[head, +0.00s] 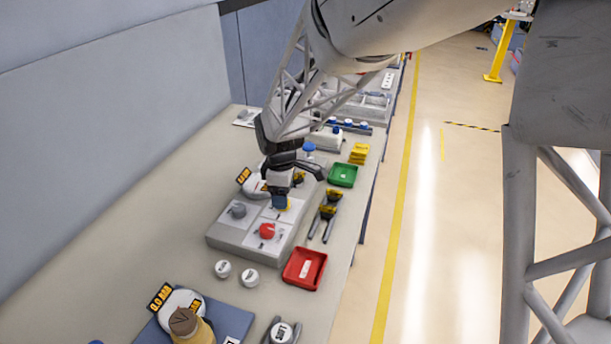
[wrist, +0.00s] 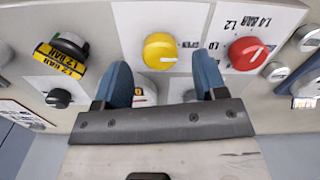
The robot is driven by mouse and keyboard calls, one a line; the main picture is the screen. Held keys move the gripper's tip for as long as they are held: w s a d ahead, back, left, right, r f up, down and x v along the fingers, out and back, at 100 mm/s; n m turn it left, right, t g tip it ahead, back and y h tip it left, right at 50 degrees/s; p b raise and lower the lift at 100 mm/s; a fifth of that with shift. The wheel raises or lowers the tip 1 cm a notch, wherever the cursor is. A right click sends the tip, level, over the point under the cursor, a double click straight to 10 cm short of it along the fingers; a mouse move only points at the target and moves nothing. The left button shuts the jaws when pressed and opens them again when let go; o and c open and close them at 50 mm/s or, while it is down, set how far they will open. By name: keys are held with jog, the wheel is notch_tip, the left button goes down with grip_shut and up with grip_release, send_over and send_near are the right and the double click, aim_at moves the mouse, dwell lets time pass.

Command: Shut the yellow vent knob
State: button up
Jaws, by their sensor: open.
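The yellow vent knob (wrist: 160,50) is round and sits on a white label plate in the wrist view, with the word OPEN printed to its right. My gripper (wrist: 160,68) is open, with one blue fingertip to each side of the knob in the picture and a gap on both sides. I cannot tell the fingers' height above the panel. The knob's turn position is unclear.
A red knob (wrist: 248,53) sits close right of the yellow one in the wrist view. A grey knob (head: 238,210) is on the same panel. Red (head: 304,268) and green (head: 342,175) trays stand beside the panel.

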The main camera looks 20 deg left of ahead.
jog(key=shift+f, duration=1.4)
jog(key=c, duration=0.9)
